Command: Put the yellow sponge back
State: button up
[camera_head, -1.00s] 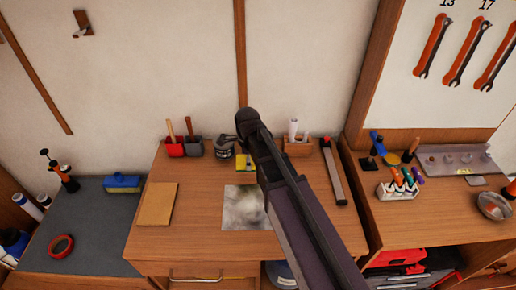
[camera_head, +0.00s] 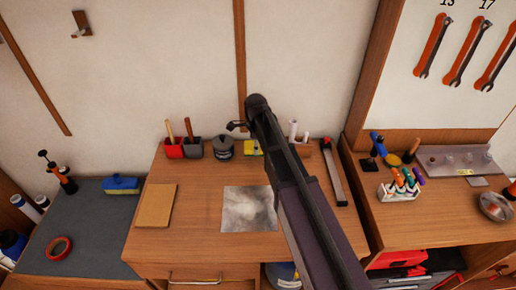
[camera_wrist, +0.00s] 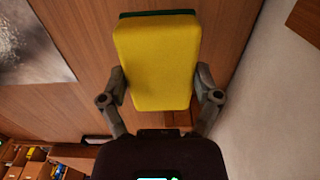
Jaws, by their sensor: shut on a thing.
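The yellow sponge (camera_wrist: 155,60) fills the middle of the wrist view, with a dark green layer along its far edge. My gripper (camera_wrist: 162,88) is shut on it, one finger against each long side. In the head view a small yellow part of the sponge (camera_head: 252,148) shows beside my arm near the back of the wooden desk (camera_head: 205,225). My arm hides the rest of it and most of the gripper. I cannot tell whether the sponge touches the desk.
A grey lidded pot (camera_head: 222,149) stands just left of the sponge. Red and grey tool cups (camera_head: 175,151) are farther left. A wooden holder (camera_head: 303,148) with white cylinders is to the right. A grey sheet (camera_head: 248,222) lies in front. The wall rises close behind.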

jog(key=shift+w+d+f, duration=0.1)
jog(key=shift+w+d, duration=0.05)
jog(key=shift+w, duration=0.45)
jog(key=shift+w+d+f+b, duration=0.25)
jog(key=shift+w+f+b, duration=0.4)
jog(key=shift+f+b, duration=1.15)
jog(key=shift+b, duration=0.1)
jog(key=shift+f, duration=0.2)
jog(key=o, duration=0.8)
jog(key=shift+r, duration=0.2)
notch_tip(320, 180, up, 12)
jog(key=p, duration=1.2)
jog(key=shift+s, duration=0.15)
